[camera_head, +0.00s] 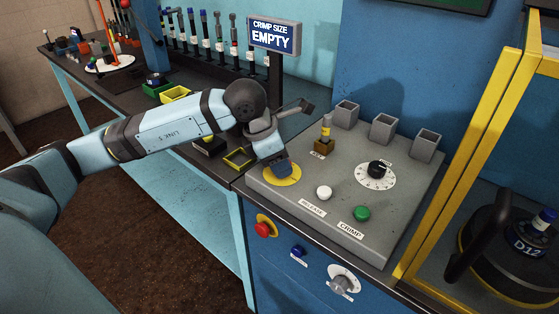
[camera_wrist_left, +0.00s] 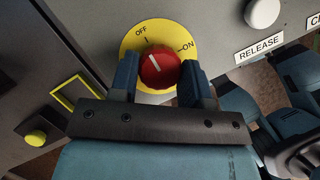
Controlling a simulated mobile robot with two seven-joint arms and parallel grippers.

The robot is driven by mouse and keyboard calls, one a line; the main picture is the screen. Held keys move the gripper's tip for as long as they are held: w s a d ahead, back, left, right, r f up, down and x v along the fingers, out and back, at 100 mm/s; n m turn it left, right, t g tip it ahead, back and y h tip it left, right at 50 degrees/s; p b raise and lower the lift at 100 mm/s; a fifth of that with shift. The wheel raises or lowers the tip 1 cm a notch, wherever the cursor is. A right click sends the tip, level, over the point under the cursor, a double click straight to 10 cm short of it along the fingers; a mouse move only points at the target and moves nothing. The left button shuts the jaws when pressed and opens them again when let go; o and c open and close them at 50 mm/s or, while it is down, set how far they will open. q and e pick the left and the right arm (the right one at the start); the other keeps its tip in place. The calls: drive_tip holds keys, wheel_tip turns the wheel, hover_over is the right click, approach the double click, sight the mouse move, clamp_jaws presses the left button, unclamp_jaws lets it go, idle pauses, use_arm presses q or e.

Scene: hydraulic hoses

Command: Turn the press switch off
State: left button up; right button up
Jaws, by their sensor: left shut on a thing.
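The press switch is a red round knob (camera_wrist_left: 159,69) on a yellow disc marked OFF and ON, seen in the left wrist view. Its white line points up and slightly left, near the OFF mark. My left gripper (camera_wrist_left: 158,82) is shut on the knob, one finger on each side. In the head view, my left gripper (camera_head: 277,168) reaches down onto the yellow disc (camera_head: 291,180) at the panel's left, and hides the knob. My right gripper is not in view.
The grey control panel (camera_head: 263,193) also holds a white RELEASE button (camera_head: 323,193), a green CRIMP button (camera_head: 362,213) and a black dial (camera_head: 376,169). A sign (camera_head: 274,37) reading EMPTY stands behind. A yellow-framed guard (camera_head: 424,215) is at the right.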

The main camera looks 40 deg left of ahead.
use_arm(q)
drive_tip(key=o, duration=0.9)
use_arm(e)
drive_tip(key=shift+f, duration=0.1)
use_arm(q)
drive_tip(key=shift+r, duration=0.15)
drive_tip(key=p+v, duration=0.1)
drive_tip(key=v, duration=1.2)
drive_tip(key=shift+a+r+p, duration=0.15)
drive_tip(key=shift+r+p, duration=0.15)
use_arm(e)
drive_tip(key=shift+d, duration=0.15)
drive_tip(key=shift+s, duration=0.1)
